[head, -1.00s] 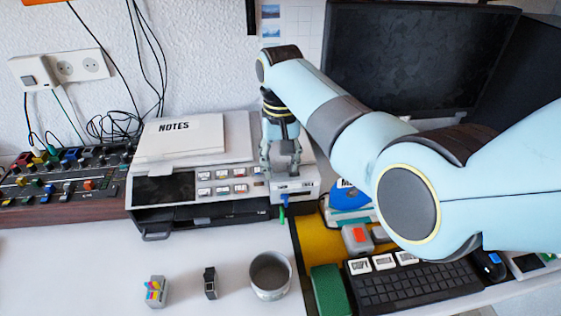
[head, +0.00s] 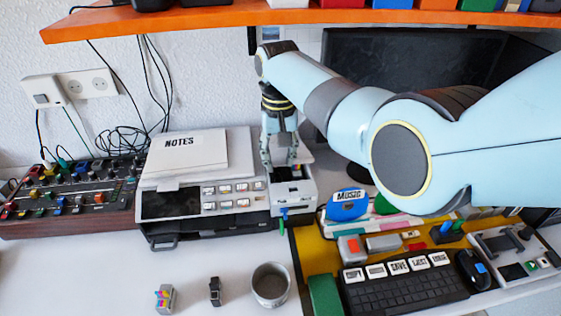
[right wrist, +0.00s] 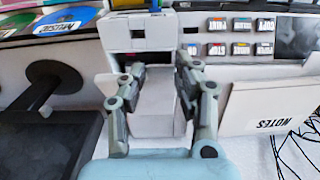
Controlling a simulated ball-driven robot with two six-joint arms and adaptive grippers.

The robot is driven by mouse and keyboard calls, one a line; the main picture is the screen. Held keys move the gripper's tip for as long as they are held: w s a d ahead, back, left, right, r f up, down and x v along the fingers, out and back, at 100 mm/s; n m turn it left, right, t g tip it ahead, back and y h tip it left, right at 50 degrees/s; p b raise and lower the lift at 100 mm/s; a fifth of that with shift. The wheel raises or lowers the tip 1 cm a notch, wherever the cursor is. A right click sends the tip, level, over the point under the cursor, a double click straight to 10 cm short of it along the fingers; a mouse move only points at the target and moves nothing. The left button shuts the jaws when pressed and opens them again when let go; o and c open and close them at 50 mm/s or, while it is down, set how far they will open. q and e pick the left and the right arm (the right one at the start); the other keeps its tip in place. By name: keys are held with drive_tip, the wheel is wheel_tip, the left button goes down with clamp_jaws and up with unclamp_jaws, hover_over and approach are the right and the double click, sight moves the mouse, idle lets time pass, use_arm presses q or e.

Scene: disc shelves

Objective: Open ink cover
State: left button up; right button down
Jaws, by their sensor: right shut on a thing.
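My right gripper (head: 280,165) comes down over this bay. In the right wrist view, its two fingers (right wrist: 160,72) are shut on the pale ink cover (right wrist: 158,105), which stands up from the bay. In the head view the fingers largely hide the cover. My left gripper is not in view.
A NOTES pad (head: 183,150) lies on the printer. A mixer (head: 75,200) stands left, a cup (head: 270,285) in front, and a keyboard (head: 405,288) at right. An orange shelf (head: 200,22) crosses above.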

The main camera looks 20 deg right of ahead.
drive_tip(key=shift+w+d+r, duration=0.2)
drive_tip(key=shift+w+r, duration=0.7)
drive_tip(key=shift+r, duration=0.2)
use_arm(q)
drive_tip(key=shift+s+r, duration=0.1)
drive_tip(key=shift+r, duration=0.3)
